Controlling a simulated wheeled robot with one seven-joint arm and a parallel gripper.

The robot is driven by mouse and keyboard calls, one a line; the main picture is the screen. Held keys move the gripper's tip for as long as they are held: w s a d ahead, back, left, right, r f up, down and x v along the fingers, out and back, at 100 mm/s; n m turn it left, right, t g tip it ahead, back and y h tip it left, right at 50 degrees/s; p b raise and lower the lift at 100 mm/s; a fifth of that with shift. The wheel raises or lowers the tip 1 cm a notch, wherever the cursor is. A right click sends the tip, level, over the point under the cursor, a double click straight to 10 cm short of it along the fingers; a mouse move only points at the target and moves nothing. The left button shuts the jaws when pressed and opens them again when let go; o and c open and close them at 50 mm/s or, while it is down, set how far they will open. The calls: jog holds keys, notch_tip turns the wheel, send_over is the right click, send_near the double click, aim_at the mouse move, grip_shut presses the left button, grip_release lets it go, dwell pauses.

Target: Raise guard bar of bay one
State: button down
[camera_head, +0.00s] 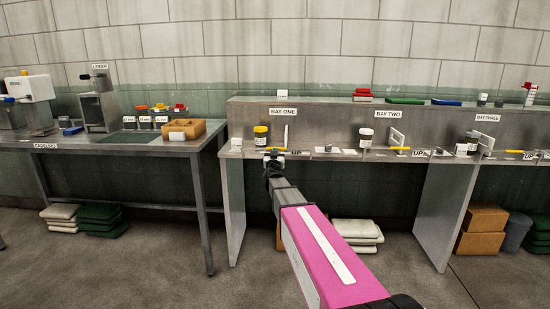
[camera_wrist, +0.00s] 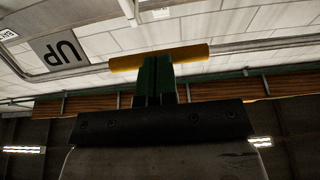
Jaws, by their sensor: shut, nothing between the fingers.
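The bay one label (camera_head: 283,112) is on the back panel of the grey bench. My gripper (camera_head: 274,157) is at the front edge of bay one, below that label. In the wrist view my shut gripper (camera_wrist: 155,62) has its dark green fingers together, with nothing between them. A yellow bar (camera_wrist: 188,53) lies crosswise at the fingertips; I cannot tell whether they touch it. An upside-down UP sign (camera_wrist: 58,52) is left of the bar. In the head view my gripper hides most of this area.
A yellow-lidded jar (camera_head: 261,136) and an upright white piece (camera_head: 286,134) stand in bay one. Bay two (camera_head: 392,113) is to the right, with its own yellow bar (camera_head: 376,150). A side table (camera_head: 100,144) stands left. White sacks (camera_head: 356,232) lie under the bench.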

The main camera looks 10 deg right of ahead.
jog(key=shift+w+d+r, duration=0.15)
jog(key=shift+w+r, duration=0.35)
jog(key=shift+w, duration=0.15)
jog(key=shift+w+d+r, duration=0.15)
jog(key=shift+w+r, duration=0.35)
jog(key=shift+w, duration=0.1)
jog(key=shift+w+r, duration=0.2)
jog(key=shift+r, duration=0.05)
jog(key=shift+s, duration=0.4)
jog(key=s+a, duration=0.3)
jog(key=s, duration=1)
jog(key=shift+s+a, duration=0.15)
jog(key=shift+a, duration=0.2)
jog(key=shift+f, duration=0.1)
